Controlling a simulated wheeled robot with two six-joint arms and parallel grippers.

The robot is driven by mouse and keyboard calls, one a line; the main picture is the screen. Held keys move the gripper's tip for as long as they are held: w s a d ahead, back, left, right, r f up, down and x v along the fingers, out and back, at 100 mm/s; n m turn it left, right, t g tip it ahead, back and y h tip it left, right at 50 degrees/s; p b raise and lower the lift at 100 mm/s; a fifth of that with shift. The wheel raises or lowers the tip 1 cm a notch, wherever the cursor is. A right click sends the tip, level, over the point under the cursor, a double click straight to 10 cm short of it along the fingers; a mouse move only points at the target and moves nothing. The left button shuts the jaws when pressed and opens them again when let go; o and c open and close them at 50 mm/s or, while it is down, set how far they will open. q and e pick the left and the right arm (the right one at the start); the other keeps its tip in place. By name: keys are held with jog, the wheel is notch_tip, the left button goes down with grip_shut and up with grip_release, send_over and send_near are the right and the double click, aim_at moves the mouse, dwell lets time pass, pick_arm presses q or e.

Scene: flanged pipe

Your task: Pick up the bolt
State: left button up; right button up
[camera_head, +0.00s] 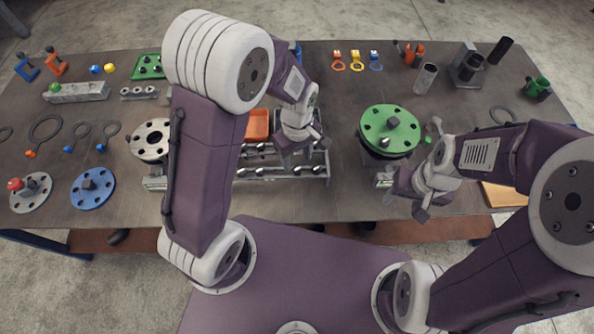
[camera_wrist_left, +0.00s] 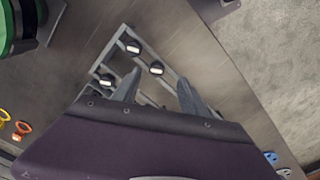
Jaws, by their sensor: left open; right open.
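In the left wrist view three bolt heads show past my fingers: one bolt (camera_wrist_left: 133,47) farther off, a second bolt (camera_wrist_left: 156,68), and a third bolt (camera_wrist_left: 106,80) to the left. My left gripper (camera_head: 302,160) is above the rack, open, with nothing seen between its fingers; it also shows in the left wrist view (camera_wrist_left: 157,88). My wrist hides part of the rack there. My right gripper (camera_head: 406,202) is open and apart from the rack, near the front edge.
A green flange (camera_head: 405,132) stands on a dark pipe between my two grippers. An orange tray (camera_head: 257,126) sits behind the rack. A grey flange (camera_head: 150,138) and a blue flange (camera_head: 92,198) lie on the left. Bare table (camera_head: 345,205) lies right of the rack.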

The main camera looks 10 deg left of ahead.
aim_at(298, 170)
pick_arm(q)
jog(key=shift+w+f, duration=0.1)
jog(key=shift+f, duration=0.3)
notch_tip(298, 170, down, 5)
jog(key=shift+w+d+f+p, duration=0.1)
jog(key=shift+w+p, duration=0.05)
jog(key=shift+p, duration=0.15)
grip_shut()
